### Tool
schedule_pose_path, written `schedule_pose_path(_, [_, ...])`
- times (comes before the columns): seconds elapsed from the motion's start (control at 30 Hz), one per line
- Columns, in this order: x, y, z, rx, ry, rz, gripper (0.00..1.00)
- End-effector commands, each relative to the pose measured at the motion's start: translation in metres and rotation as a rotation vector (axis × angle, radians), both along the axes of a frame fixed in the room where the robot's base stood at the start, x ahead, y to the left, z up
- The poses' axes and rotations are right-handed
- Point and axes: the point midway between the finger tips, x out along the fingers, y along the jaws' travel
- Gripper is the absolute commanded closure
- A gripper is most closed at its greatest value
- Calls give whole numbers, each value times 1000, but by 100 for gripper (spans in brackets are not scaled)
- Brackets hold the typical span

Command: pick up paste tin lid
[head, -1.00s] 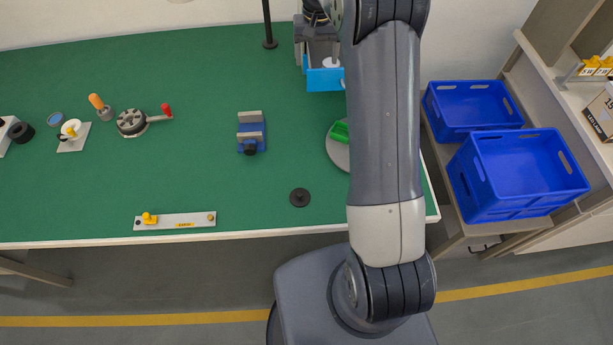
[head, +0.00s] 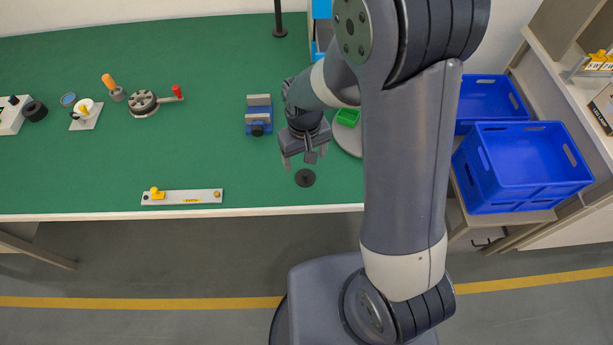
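A round black disc with a small raised middle (head: 305,178) lies flat on the green bench near its front edge; it looks like the paste tin lid, though I cannot read any marking. My gripper (head: 299,161) points down just behind the disc in the head view, its two fingers apart with nothing between them. It appears to be above the bench and not touching the disc; the exact height is hard to tell. The disc is fully visible.
A blue vise (head: 259,128) stands left of my gripper. A metal bar with a yellow knob (head: 182,197) lies along the front edge. Blue crates (head: 525,165) stand at right.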

Motion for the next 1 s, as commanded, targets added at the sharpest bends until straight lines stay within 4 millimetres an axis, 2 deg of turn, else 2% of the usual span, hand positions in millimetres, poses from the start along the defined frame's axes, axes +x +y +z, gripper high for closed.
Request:
schedule_pose_path(0.13, [0, 0, -18, -1, 3, -1, 26])
schedule_pose_path(0.43, [0, -1, -34, -1, 3, -2, 26])
schedule_pose_path(0.7, [0, -1, -66, -1, 4, -2, 26])
schedule_pose_path(1.0, [1, -1, -77, 0, -1, -2, 26])
